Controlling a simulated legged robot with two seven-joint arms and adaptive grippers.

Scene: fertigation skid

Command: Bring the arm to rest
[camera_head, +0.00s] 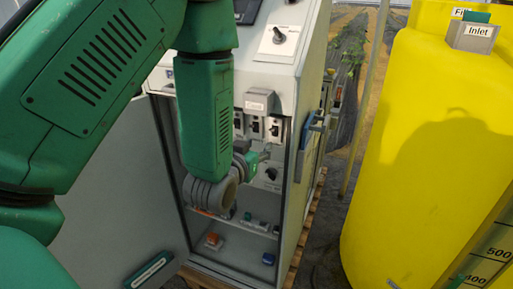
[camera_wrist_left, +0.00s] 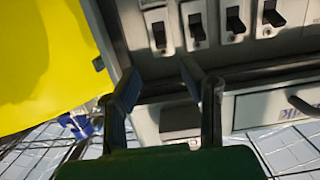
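My left arm (camera_head: 205,120) comes in from the left in the head view, green with grey wrist rings. My left gripper (camera_head: 262,156) is at the front of the open control cabinet (camera_head: 297,185), small and partly hidden by the wrist. In the left wrist view its two dark fingers (camera_wrist_left: 160,82) stand apart with nothing between them, so it is open. A row of black switches (camera_wrist_left: 196,27) is beyond the fingertips; switches (camera_head: 275,129) also show in the head view. I cannot tell the exact gap. My right gripper is not in view.
A cabinet door (camera_head: 115,200) stands open at the left. A rotary switch (camera_head: 279,36) sits on the upper panel. A yellow tank (camera_head: 430,150) with an Inlet label stands at the right, past a gap with a thin post (camera_head: 367,95). The cabinet rests on a wooden pallet (camera_head: 307,222).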

